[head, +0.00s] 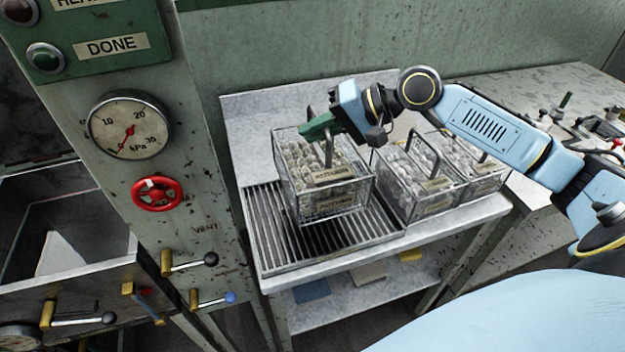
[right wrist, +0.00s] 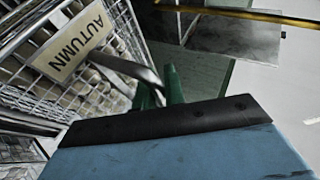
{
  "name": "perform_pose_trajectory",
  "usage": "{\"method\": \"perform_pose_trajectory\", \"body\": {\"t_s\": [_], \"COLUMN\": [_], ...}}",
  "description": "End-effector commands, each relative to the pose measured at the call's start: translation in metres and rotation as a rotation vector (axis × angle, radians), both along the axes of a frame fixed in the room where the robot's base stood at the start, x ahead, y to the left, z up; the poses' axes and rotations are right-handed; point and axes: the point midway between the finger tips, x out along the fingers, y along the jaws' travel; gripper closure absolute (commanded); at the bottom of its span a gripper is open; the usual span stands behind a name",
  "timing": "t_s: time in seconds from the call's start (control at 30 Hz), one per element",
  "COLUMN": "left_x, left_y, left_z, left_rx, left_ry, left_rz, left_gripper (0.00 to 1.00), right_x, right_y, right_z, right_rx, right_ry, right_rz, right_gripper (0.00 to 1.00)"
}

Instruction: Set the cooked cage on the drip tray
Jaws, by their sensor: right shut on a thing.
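A wire cage (head: 318,182) with an AUTUMN tag, full of pale cocoons, is over the slatted drip tray (head: 268,238) in the head view. My right gripper (head: 318,128) is shut on its upright handle. The cage looks upright; whether its bottom touches the slats I cannot tell. In the right wrist view the cage (right wrist: 100,88) fills the upper left, with its handle running between the green fingers (right wrist: 160,90). My left gripper is not in view.
Two more cocoon cages (head: 418,180) (head: 478,165) stand on the metal bench right of the drip tray. A panel at left carries a pressure gauge (head: 130,125), a red handwheel (head: 157,193) and levers. The tray's front slats are clear.

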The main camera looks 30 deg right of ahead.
Motion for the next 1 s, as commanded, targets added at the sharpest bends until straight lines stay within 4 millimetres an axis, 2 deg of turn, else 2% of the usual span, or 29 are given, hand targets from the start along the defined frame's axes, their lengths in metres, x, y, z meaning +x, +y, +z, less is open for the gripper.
{"method": "perform_pose_trajectory", "body": {"t_s": [0.1,0.5,0.93,0.97,1.0], "left_x": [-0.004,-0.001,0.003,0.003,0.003], "left_y": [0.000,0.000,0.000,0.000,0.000], "left_z": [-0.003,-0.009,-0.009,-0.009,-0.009], "left_rx": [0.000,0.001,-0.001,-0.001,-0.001], "left_ry": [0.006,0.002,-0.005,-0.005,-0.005], "left_rz": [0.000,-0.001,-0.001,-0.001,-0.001], "left_gripper": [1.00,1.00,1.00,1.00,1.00], "right_x": [0.000,0.000,0.000,0.000,0.000], "right_y": [0.001,0.000,0.000,0.000,0.000], "right_z": [-0.022,-0.078,-0.086,-0.088,-0.087], "right_rx": [0.004,0.002,0.002,0.000,0.000], "right_ry": [0.002,-0.001,-0.004,0.000,-0.001], "right_rz": [-0.001,-0.002,-0.001,-0.001,-0.001], "right_gripper": [1.00,1.00,1.00,0.87,0.82]}}
